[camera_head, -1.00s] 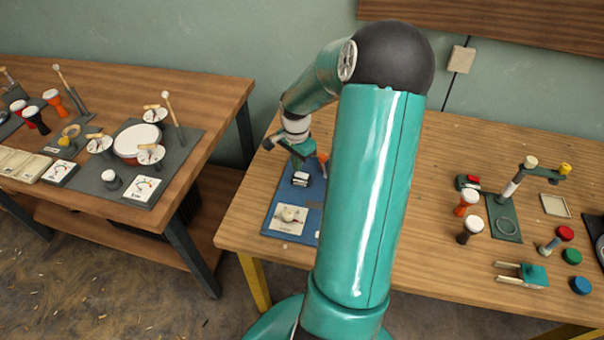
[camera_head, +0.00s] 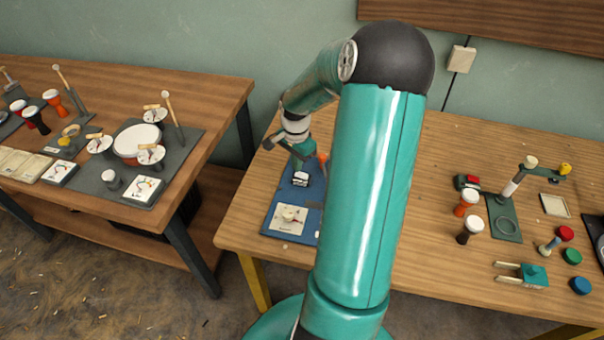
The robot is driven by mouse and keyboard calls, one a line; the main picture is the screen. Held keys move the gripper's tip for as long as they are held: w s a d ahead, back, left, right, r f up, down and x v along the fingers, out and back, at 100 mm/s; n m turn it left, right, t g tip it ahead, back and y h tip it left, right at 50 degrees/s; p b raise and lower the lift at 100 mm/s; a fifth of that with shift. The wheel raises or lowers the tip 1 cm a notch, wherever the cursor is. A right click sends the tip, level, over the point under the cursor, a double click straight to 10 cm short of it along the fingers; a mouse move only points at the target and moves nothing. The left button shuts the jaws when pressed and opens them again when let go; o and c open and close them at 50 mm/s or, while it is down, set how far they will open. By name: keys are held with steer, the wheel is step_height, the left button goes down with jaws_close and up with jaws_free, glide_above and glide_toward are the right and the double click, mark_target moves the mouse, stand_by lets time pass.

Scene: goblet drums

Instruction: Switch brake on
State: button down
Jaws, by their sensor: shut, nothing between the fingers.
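A blue board (camera_head: 272,226) lies on the right wooden table, partly hidden behind my arm. On it stands a small black-and-white block (camera_head: 301,179), which may be the brake switch; its setting is too small to read. A cream plate with a round knob (camera_head: 289,215) sits at the board's near end. My gripper (camera_head: 303,158) is shut and empty, low over the board's far end, just behind the block. I cannot tell whether it touches anything. An orange part (camera_head: 322,160) shows beside it, mostly hidden by my arm.
Right of my arm are small drums (camera_head: 467,202), a green stand (camera_head: 505,222), a teal clamp-like piece (camera_head: 533,275) and coloured discs (camera_head: 572,256). The left table (camera_head: 215,95) holds a drum set on a grey mat. The wood just right of my arm is clear.

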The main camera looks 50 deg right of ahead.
steer(key=shift+f, duration=1)
stand_by(0.7)
steer(key=shift+r, duration=3.5)
steer(key=s+a+r+n+t+h, duration=0.1)
steer(key=a+r+n, duration=0.5)
steer(key=a, duration=0.4)
steer(key=a+r+n+t+h, duration=0.1)
steer(key=a+r+n, duration=0.3)
steer(key=a+r, duration=0.5)
steer(key=s+a+r+n+t+y, duration=0.1)
steer(key=s+a+r+n, duration=0.1)
steer(key=s+a+n, duration=0.2)
steer(key=s+a+r+n+t+y, duration=0.1)
steer(key=s+a+n, duration=0.3)
steer(key=a, duration=0.6)
steer(key=shift+s+a+r+n+t, duration=0.3)
steer(key=shift+s+r+t, duration=0.15)
steer(key=shift+s+t, duration=0.5)
